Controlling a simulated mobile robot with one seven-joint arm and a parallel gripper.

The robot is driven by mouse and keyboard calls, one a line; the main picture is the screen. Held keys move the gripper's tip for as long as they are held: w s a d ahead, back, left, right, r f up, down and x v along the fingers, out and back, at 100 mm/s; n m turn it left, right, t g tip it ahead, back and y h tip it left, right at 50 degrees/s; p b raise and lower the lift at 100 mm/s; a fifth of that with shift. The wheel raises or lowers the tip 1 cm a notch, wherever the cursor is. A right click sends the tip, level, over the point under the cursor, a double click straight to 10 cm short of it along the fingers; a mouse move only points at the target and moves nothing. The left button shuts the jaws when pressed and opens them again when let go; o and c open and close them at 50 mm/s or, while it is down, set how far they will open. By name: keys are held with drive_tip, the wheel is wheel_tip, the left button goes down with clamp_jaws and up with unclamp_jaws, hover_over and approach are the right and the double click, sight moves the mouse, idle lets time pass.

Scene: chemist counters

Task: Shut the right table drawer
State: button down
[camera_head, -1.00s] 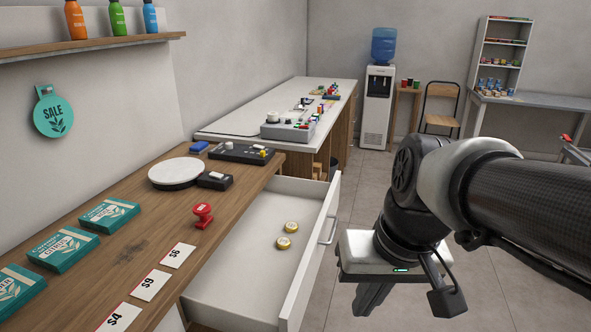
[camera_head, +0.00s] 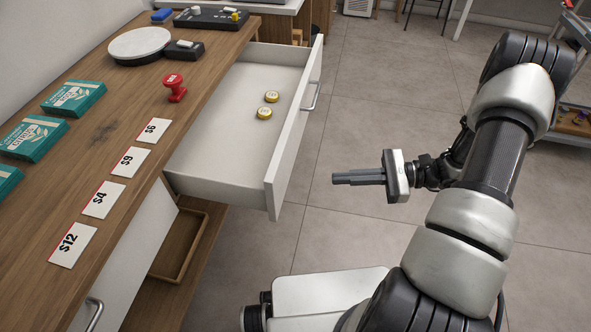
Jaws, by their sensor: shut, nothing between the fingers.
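The right table drawer (camera_head: 220,153) is white and stands pulled far out of the wooden counter. Its white front (camera_head: 289,140) faces right and carries a metal handle (camera_head: 310,95). Two round yellow-rimmed tins lie inside, a nearer one (camera_head: 264,113) and a farther one (camera_head: 272,97). My gripper (camera_head: 335,178) is shut and empty, to the right of the drawer front and apart from it. Its fingers point left toward the drawer's near end.
The wooden counter (camera_head: 105,135) holds teal boxes (camera_head: 74,98), price cards, a red stamp (camera_head: 174,88) and a round white plate (camera_head: 139,44). A second drawer with a handle (camera_head: 94,314) is at lower left. Tiled floor is clear beyond the drawer.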

wheel_tip(320, 180, down, 5)
drive_tip(key=d+m+t+y, duration=0.1)
drive_tip(key=m+t, duration=0.2)
drive_tip(key=m, duration=0.1)
drive_tip(key=x, duration=0.6)
drive_tip(key=b+x, duration=0.1)
drive_tip(key=x, duration=0.6)
drive_tip(key=shift+w, duration=0.25)
drive_tip(key=shift+a, duration=0.15)
drive_tip(key=b, duration=0.2)
approach(206, 174)
drive_tip(key=w+a+r, duration=0.1)
drive_tip(key=a, duration=0.2)
drive_tip(key=w+a+r, duration=0.1)
drive_tip(key=a+r, duration=0.1)
drive_tip(key=a, duration=0.1)
drive_tip(key=w+a+r, duration=0.1)
drive_tip(key=a+r, duration=0.1)
drive_tip(key=a, duration=0.1)
drive_tip(key=shift+a, duration=0.55)
drive_tip(key=shift+w+a+r, duration=0.15)
drive_tip(key=shift+a, duration=0.1)
drive_tip(key=shift+r, duration=0.1)
